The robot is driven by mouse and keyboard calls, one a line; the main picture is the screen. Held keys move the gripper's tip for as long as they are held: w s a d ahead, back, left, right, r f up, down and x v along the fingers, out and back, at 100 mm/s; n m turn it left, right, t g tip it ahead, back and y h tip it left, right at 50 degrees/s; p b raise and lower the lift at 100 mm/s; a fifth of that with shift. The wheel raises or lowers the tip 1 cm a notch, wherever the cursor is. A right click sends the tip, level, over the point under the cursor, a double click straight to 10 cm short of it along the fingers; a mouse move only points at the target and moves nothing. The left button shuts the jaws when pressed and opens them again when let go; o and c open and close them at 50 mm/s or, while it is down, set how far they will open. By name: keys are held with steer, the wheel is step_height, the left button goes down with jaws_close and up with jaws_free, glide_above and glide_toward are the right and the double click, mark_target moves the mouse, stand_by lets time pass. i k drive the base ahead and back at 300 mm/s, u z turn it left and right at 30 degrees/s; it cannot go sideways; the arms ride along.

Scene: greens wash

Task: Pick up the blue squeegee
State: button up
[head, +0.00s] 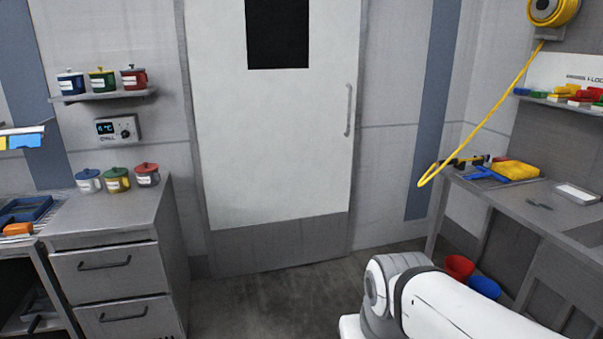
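A blue tool (485,174) lies on the grey bench at the right, beside a yellow tray-like item. Its shape looks like a squeegee, but it is small in the picture. My white arm crosses the lower right of the head view and runs out of the picture. My gripper is not in view.
The right bench (520,203) also carries a yellow item (515,170) and a white block (578,193). Red (459,267) and blue (484,286) buckets stand below. A drawer cabinet (108,230) stands left; floor (270,300) before the door is clear.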

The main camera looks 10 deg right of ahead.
mark_target(480, 176)
steer(key=z, duration=0.3)
steer(key=i, duration=1.65)
steer(key=z, duration=1)
steer(key=i, duration=2.1)
steer(key=z, duration=0.65)
